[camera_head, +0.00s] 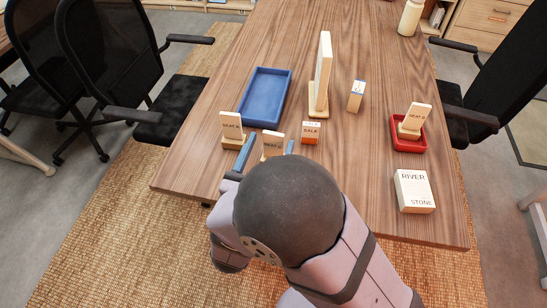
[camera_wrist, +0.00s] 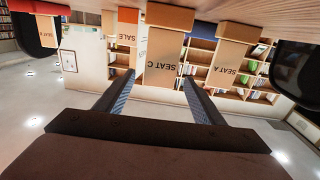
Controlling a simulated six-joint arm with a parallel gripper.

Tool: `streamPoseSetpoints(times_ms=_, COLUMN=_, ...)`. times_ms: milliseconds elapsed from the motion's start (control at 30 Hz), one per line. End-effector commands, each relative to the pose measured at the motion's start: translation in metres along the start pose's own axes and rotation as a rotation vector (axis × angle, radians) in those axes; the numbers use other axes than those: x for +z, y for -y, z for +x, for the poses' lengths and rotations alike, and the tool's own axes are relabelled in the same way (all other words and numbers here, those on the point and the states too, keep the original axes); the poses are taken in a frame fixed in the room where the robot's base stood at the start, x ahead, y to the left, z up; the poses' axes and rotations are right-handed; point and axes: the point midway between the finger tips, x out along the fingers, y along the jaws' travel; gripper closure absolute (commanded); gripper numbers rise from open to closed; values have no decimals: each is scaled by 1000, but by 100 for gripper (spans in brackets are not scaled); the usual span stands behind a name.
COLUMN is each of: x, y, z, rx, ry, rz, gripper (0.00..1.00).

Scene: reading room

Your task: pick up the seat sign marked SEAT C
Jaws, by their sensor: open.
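The seat sign marked SEAT C (camera_head: 273,142) is a pale wooden plate standing near the table's front edge, its lower part hidden behind my gripper. In the wrist view, which is upside down, SEAT C (camera_wrist: 160,60) is clearly readable and hangs from its wooden base at the top. My gripper (camera_head: 270,145) is open, with one blue finger on each side of the sign. In the wrist view the fingertips of my gripper (camera_wrist: 158,78) appear either side of the sign; I cannot tell whether they touch it. SEAT A (camera_head: 231,126) stands just left.
A SALE block (camera_head: 311,132) stands close right of SEAT C. A blue tray (camera_head: 287,84) and a tall white board (camera_head: 323,70) are behind. A red tray (camera_head: 424,143) holding another seat sign (camera_head: 416,117) and a RIVER STONE box (camera_head: 414,190) are at right.

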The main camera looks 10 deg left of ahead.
Motion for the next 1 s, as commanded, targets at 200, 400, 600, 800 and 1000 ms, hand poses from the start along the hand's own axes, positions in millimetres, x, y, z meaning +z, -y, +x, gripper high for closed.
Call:
streamPoseSetpoints(times_ms=200, x=0, y=-1, z=15, rx=3, ry=1, rz=0, gripper=38)
streamPoseSetpoints(times_ms=400, x=0, y=0, z=22, rx=0, ry=0, rz=0, gripper=38)
streamPoseSetpoints(times_ms=600, x=-2, y=-2, z=36, rx=4, ry=1, rz=0, gripper=38)
streamPoseSetpoints(times_ms=800, x=-3, y=-2, z=61, rx=4, ry=1, rz=1, gripper=38)
streamPoseSetpoints(times_ms=1000, x=-2, y=-1, z=73, rx=1, ry=1, rz=0, gripper=38)
